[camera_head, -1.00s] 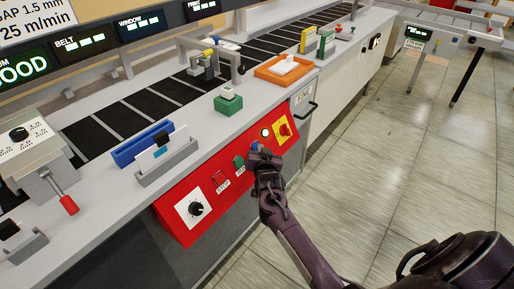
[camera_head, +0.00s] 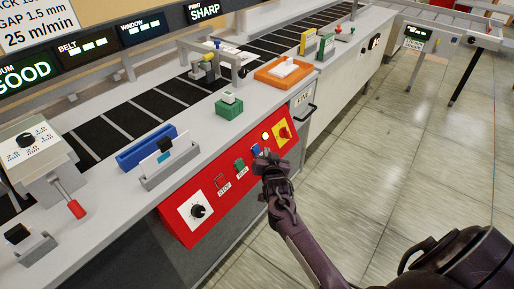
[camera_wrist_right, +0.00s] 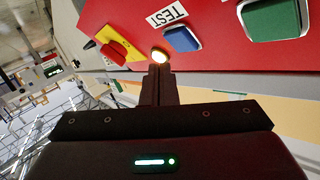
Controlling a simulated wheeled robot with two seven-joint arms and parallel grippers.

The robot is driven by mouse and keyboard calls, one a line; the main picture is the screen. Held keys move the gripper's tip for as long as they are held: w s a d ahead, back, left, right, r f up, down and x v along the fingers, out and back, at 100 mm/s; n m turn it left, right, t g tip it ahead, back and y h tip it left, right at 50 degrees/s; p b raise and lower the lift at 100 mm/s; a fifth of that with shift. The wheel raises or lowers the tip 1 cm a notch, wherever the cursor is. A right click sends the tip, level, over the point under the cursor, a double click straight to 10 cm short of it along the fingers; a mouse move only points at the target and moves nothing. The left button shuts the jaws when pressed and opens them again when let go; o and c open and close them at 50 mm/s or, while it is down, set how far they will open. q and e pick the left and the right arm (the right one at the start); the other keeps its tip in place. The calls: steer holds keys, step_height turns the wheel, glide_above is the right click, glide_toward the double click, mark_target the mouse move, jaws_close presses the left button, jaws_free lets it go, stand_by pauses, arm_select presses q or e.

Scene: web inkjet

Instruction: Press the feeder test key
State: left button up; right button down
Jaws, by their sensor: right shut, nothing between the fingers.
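The blue test key (camera_head: 256,150) is on the sloped red panel (camera_head: 183,222), between the green RUN key (camera_head: 240,165) and a small lit lamp (camera_head: 266,136). In the right wrist view the blue key (camera_wrist_right: 181,39) sits beside a white TEST label (camera_wrist_right: 166,16). My right gripper (camera_head: 267,158) is shut and empty, close in front of the panel beside the blue key. In the wrist view its fingertips (camera_wrist_right: 159,68) are just below the lamp and to the left of the blue key; whether they touch the panel cannot be told. My left gripper is not in view.
The panel also carries a red STOP key (camera_head: 221,181), a black dial (camera_head: 198,211) and a red knob on yellow (camera_head: 284,132). A green block (camera_head: 229,108) and an orange tray (camera_head: 267,77) stand on the counter above. Open floor (camera_head: 400,140) lies to the right.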

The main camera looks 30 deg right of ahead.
steer(key=s+r+p, duration=0.1)
steer(key=s+d+p, duration=0.1)
steer(key=s, duration=0.1)
steer(key=shift+d+r+p, duration=0.1)
steer(key=shift+r+p, duration=0.2)
steer(key=shift+r, duration=0.1)
stand_by(0.5)
steer(key=s+a+f+n+g+y, duration=0.1)
steer(key=s+a+f+n+g, duration=0.15)
steer(key=s+f, duration=0.55)
steer(key=s+a+f+n+g+y, duration=0.2)
steer(key=s+a+f, duration=0.25)
steer(key=f, duration=0.75)
steer(key=s+a+f+n+g+y, duration=0.1)
steer(key=s+a+f+n+g, duration=0.15)
steer(key=s+f, duration=0.55)
steer(key=s+a+f+n+g, duration=0.1)
steer(key=s+a+f+g, duration=0.1)
steer(key=s+f, duration=0.3)
steer(key=s+a+f+n+g+y, duration=0.1)
steer(key=s+f, duration=0.4)
steer(key=s, duration=0.9)
steer(key=s+a+f+n+g+y, duration=0.1)
steer(key=s+f, duration=0.4)
steer(key=s, duration=0.5)
steer(key=shift+a+f+n+g, duration=0.15)
steer(key=shift+a+n+g, duration=0.15)
steer(key=shift+a+g, duration=0.7)
steer(key=shift+d, duration=0.2)
